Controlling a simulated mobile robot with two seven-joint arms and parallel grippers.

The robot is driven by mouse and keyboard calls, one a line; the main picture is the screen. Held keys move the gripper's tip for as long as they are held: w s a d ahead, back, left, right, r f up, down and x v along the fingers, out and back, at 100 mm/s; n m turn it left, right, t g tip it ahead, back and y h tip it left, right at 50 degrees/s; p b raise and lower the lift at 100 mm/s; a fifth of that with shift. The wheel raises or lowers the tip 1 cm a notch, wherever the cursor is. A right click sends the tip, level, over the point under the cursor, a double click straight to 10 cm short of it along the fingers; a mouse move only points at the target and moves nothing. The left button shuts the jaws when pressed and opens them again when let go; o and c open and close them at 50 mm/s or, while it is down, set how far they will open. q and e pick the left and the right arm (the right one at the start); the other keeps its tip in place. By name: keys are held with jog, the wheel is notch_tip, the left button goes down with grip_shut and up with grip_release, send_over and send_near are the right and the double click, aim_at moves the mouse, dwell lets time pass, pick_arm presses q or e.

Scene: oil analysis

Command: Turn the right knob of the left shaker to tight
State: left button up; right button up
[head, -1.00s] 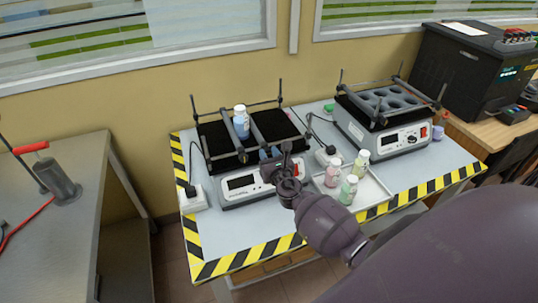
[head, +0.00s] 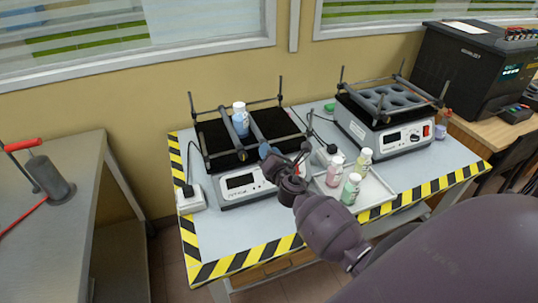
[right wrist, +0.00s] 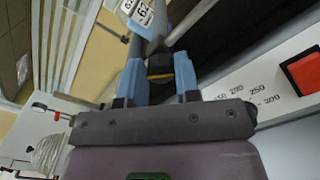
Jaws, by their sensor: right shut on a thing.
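The left shaker (head: 240,184) stands on the striped table, with a black top, upright corner posts and grey clamping bars. A bottle with blue contents (head: 240,122) stands upright between the bars. My right gripper (head: 266,150) is at the front right of this shaker, by a bar end. In the right wrist view its blue fingers (right wrist: 160,75) are shut on a small dark knob (right wrist: 159,66). My left gripper is not in view.
A white tray (head: 376,190) with several small bottles stands right of the left shaker, close to my right arm. The right shaker (head: 385,128) stands behind it. A white power socket (head: 191,200) is at the left. The table's front left is clear.

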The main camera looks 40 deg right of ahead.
jog(key=m+b, duration=0.1)
jog(key=m, duration=0.8)
jog(key=shift+f+m, duration=0.1)
jog(key=shift+m, duration=0.5)
jog(key=o, duration=0.8)
jog(key=shift+o, duration=0.6)
jog(key=shift+s, duration=0.1)
